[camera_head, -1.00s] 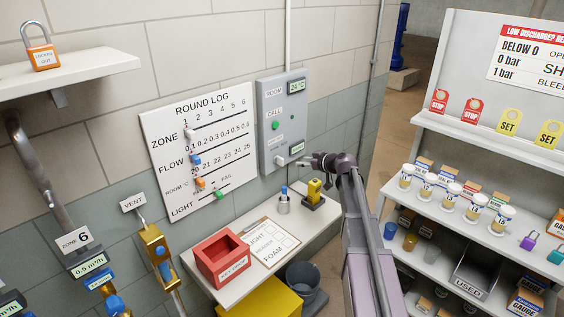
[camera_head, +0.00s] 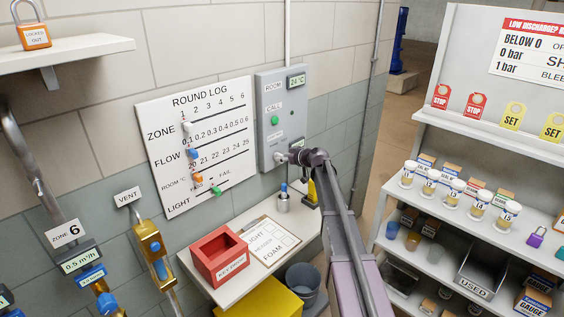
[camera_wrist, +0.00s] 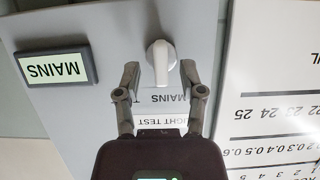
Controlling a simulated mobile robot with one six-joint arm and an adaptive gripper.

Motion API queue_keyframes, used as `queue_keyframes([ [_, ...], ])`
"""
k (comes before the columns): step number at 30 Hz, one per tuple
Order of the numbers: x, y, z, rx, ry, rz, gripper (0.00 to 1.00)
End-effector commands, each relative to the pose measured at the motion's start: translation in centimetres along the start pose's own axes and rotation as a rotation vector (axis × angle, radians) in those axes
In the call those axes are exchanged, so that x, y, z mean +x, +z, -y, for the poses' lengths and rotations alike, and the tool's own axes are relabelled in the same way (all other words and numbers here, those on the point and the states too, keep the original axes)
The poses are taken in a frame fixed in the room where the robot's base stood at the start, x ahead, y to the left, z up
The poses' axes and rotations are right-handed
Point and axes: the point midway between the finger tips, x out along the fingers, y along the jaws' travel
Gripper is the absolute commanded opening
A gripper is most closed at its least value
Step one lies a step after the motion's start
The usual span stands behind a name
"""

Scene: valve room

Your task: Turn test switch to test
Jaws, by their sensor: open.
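The test switch (camera_wrist: 159,62) is a white knob with a lever-like handle on the grey wall panel (camera_head: 271,97). In the wrist view, which is upside down, it sits between my two fingertips. My gripper (camera_wrist: 160,75) is open around it, one finger on each side, with a gap to the knob on both sides. Labels reading "MAINS" and "LIGHT TEST" lie beside the knob, partly covered by my gripper. A small display (camera_wrist: 56,68) on the panel reads "MAINS".
The round log board (camera_head: 215,185) with coloured sliders hangs left of the panel. Below, a shelf holds a red box (camera_head: 221,258), a clipboard (camera_head: 268,241) and a yellow tool (camera_head: 311,190). A stocked rack (camera_head: 470,150) stands right.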

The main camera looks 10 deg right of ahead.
Motion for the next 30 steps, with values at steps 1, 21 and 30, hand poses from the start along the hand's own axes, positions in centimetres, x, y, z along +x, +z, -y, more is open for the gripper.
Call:
queue_keyframes([
  [1,0.7,0.1,-0.1,0.000,-0.001,0.000,0.51],
  [21,2.0,0.0,0.1,-0.001,-0.001,0.000,0.19],
  [30,1.9,0.0,-0.2,0.005,-0.001,0.000,0.00],
])
